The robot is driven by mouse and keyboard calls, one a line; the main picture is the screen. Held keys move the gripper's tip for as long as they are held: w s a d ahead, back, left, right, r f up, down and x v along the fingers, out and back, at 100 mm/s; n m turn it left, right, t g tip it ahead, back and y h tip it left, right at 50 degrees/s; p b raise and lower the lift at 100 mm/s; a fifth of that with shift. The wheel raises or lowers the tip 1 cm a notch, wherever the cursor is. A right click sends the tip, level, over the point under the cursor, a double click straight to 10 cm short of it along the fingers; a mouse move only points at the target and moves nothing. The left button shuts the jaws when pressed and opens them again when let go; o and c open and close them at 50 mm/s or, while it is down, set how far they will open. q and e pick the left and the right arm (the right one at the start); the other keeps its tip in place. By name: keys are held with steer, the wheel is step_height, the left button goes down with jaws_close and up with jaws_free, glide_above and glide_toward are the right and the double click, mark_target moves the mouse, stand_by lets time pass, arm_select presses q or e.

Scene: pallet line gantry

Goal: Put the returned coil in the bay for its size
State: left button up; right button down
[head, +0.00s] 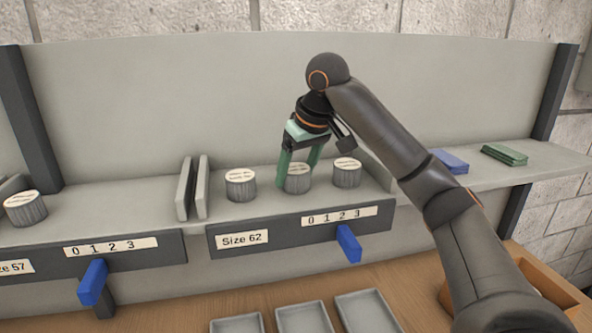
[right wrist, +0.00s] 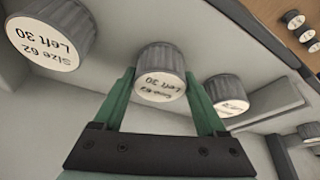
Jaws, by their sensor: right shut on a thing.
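My right gripper (head: 298,178) is shut on a grey coil (head: 298,184) in the bay marked Size 62 (head: 242,239). The held coil is upright between two similar coils, one on its left (head: 240,188) and one on its right (head: 347,176), apart from both. Its base looks level with theirs, at the shelf. In the right wrist view the held coil (right wrist: 161,72) sits between the green fingers, its white label upside down, seeming to read Size 62, Left 30. A neighbouring coil (right wrist: 52,32) there reads Size 62, Left 30. My left gripper is not in view.
Upright grey dividers (head: 193,188) separate this bay from the Size 57 bay, where another coil (head: 25,208) stands. Blue tabs (head: 348,244) hang below the 0–3 scales. Grey trays (head: 303,318) lie on the wooden table. Blue (head: 450,161) and green (head: 504,154) stacks are at the right.

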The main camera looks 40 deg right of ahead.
steer(key=shift+f, duration=0.1)
jaws_free()
steer(key=v, duration=1.2)
stand_by(0.4)
steer(key=shift+a, duration=0.1)
